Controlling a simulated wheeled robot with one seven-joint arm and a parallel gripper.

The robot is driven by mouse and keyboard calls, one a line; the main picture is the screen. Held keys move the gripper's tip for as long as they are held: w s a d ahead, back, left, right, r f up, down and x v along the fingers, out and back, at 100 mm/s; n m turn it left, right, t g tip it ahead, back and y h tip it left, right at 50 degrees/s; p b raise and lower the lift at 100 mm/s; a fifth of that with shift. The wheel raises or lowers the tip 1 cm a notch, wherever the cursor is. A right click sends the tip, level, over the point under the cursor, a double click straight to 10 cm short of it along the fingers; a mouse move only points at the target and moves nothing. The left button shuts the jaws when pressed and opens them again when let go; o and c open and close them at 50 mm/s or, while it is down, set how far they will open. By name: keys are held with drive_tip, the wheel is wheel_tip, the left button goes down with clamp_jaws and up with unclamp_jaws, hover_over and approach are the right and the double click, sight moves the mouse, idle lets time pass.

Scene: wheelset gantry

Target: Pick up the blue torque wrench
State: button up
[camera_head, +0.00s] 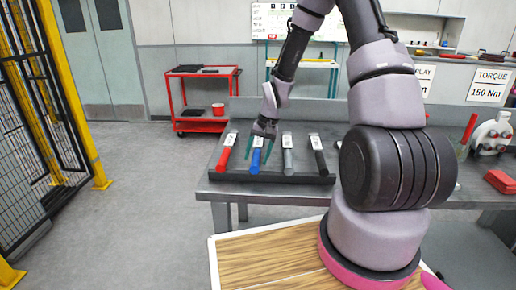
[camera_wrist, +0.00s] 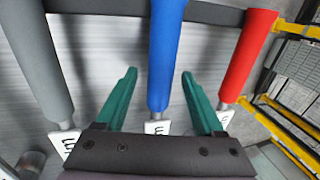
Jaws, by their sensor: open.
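The blue torque wrench (camera_head: 255,161) lies in a dark rack on the grey bench, between the red wrench (camera_head: 224,158) and the grey wrench (camera_head: 288,161). In the wrist view its blue handle (camera_wrist: 167,55) runs between the two green fingers of my gripper (camera_wrist: 158,85). The fingers are apart, one on each side of the handle, and do not appear to touch it. Its white label (camera_wrist: 157,128) is partly hidden by the gripper body. In the head view my gripper (camera_head: 260,150) is over the blue wrench.
A black-handled wrench (camera_head: 319,162) lies to the right of the grey one. The red wrench (camera_wrist: 248,55) and grey wrench (camera_wrist: 38,65) flank the gripper in the wrist view. A red cart (camera_head: 203,100) stands behind the bench. A yellow-framed fence (camera_head: 60,90) is at left.

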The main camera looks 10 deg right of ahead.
drive_tip(key=shift+a+f, duration=0.1)
drive_tip(key=shift+f, duration=0.3)
drive_tip(key=shift+c, duration=0.3)
clamp_jaws()
drive_tip(key=shift+r, duration=0.15)
